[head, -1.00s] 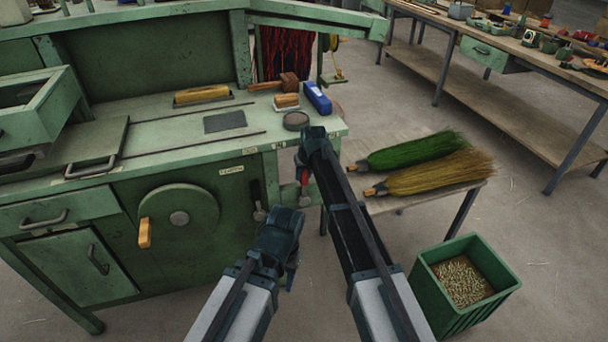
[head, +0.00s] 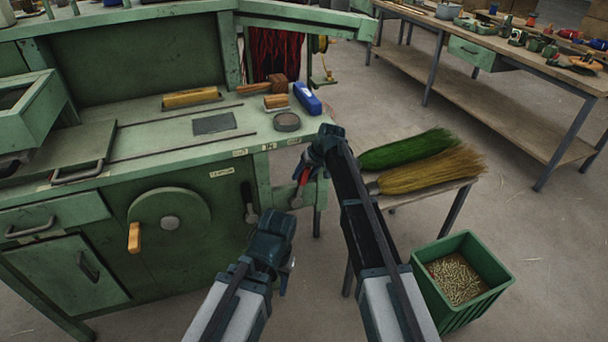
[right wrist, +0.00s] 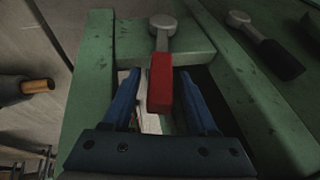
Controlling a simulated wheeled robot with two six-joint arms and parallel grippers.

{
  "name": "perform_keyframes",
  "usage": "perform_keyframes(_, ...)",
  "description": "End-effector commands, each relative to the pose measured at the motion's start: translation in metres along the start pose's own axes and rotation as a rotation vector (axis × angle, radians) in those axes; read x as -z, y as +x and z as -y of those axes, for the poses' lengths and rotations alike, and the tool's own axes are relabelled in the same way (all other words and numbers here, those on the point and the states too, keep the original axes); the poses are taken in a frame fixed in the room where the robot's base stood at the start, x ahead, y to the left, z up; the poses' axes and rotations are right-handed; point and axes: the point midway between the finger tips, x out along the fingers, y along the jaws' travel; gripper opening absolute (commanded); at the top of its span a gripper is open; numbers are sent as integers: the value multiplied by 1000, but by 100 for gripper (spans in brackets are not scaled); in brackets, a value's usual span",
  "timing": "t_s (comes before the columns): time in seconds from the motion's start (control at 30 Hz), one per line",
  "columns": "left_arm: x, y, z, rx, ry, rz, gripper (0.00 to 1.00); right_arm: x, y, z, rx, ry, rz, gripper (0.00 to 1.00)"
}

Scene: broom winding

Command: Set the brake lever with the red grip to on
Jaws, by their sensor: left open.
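The brake lever with the red grip (head: 304,177) is on the right front of the green bench, its grey pivot end below and the grip leaning right. My right gripper (head: 311,168) is at this grip from above. In the right wrist view the red grip (right wrist: 160,82) lies between the two blue fingers (right wrist: 160,98), with a gap visible on either side, so the gripper looks open around it. My left gripper (head: 286,277) is open and empty, low in front of the bench. The lever's markings are too small to read.
A second lever with a black grip (head: 248,192) sits left of the red one, also in the right wrist view (right wrist: 280,58). A crank disc (head: 168,218) is further left. A side table with brooms (head: 425,165) and a green bin (head: 455,310) stand right.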

Motion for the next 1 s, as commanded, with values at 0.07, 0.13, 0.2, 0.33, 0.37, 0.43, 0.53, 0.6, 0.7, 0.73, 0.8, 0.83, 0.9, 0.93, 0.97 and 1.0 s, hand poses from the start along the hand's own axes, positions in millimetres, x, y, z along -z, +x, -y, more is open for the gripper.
perform_keyframes(0.07,0,0,0,0,0,0,50,0,0,0,0,0,0,62)
perform_keyframes(0.13,0,0,0,0,0,0,50,0,0,0,0,0,-1,62)
perform_keyframes(0.2,0,0,0,0,0,0,50,0,0,0,0,0,-1,62)
perform_keyframes(0.33,0,-1,0,0,0,0,50,1,-1,0,0,0,-1,62)
perform_keyframes(0.37,0,-2,0,0,0,0,50,1,-2,0,0,0,-1,62)
perform_keyframes(0.43,0,-5,0,0,0,0,50,1,-5,1,0,0,-1,62)
perform_keyframes(0.53,-1,-11,1,0,0,0,50,1,-12,1,0,0,-1,62)
perform_keyframes(0.6,-1,-18,2,0,0,0,50,1,-19,1,0,1,-1,62)
perform_keyframes(0.7,-2,-30,3,0,0,0,50,2,-32,2,0,1,-1,62)
perform_keyframes(0.73,-2,-34,3,0,0,0,50,2,-36,2,0,1,-1,62)
perform_keyframes(0.8,-3,-44,4,0,0,0,50,2,-48,2,0,1,-1,62)
perform_keyframes(0.83,-3,-48,5,0,0,0,50,2,-53,2,0,1,-1,62)
perform_keyframes(0.9,-4,-59,6,0,0,0,50,2,-65,2,-1,1,-1,62)
perform_keyframes(0.93,-4,-64,6,0,0,0,50,2,-70,2,-1,1,-1,62)
perform_keyframes(0.97,-4,-68,6,0,0,0,50,2,-75,2,-1,1,-1,62)
perform_keyframes(1.0,-4,-74,7,0,0,0,50,2,-82,2,-1,1,-1,62)
